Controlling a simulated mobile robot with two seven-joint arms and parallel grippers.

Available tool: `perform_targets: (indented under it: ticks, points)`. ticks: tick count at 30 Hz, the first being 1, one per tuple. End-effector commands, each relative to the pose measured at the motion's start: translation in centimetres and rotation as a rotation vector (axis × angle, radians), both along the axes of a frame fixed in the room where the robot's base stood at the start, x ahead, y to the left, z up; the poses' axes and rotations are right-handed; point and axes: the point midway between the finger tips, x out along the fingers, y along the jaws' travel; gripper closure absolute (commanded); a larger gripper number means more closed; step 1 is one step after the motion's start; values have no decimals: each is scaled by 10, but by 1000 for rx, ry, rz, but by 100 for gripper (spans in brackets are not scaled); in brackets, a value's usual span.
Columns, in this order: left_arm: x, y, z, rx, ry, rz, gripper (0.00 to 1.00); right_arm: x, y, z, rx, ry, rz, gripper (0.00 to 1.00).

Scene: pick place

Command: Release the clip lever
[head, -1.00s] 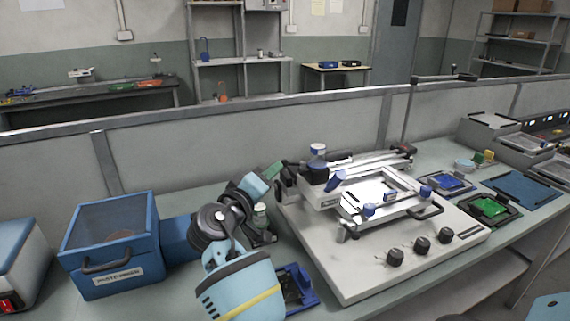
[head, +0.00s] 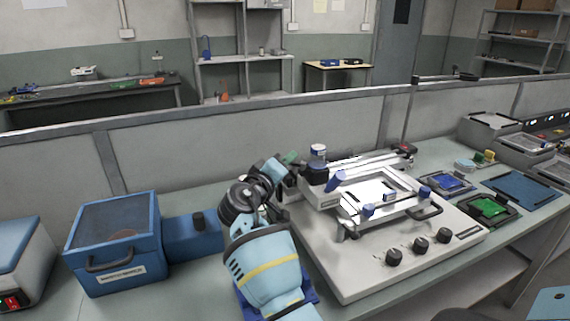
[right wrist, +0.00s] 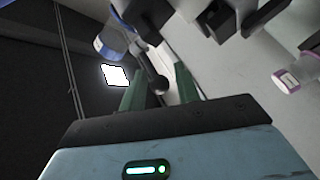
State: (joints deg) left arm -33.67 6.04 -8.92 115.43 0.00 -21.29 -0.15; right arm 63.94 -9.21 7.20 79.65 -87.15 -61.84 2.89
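A white printer-like machine (head: 345,268) with a silver frame stands on the bench. Several blue-handled clips sit on its frame, one at the left corner (head: 335,181); which is the task's clip lever I cannot tell. My right gripper (head: 291,160) is at the machine's left rear corner, partly hidden by its own arm. In the right wrist view, its green fingers (right wrist: 160,88) stand apart, with a dark ball-ended lever (right wrist: 157,82) showing between them. A blue part (right wrist: 110,40) shows just beyond. Contact is not clear. My left gripper is not in view.
A blue box (head: 112,245) with a handle stands left of my arm. A green board (head: 488,206) and a blue mat (head: 522,188) lie to the right. A small labelled jar (right wrist: 287,80) shows in the right wrist view. A low partition (head: 250,135) runs behind the bench.

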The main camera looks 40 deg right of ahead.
Motion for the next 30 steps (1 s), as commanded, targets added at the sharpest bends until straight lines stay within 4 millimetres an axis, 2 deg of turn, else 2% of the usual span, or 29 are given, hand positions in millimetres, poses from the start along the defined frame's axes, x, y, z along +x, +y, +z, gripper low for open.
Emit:
perform_targets:
  ticks: [1,7,13,24,30]
  points:
    - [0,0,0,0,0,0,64,0,0,0,0,0,0,75]
    - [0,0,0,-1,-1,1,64,0,0,0,0,0,0,100]
    - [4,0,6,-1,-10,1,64,-2,0,2,0,-1,25,100]
    - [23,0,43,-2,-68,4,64,-11,4,6,0,-4,245,100]
    - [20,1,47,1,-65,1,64,-13,5,3,-1,-4,303,100]
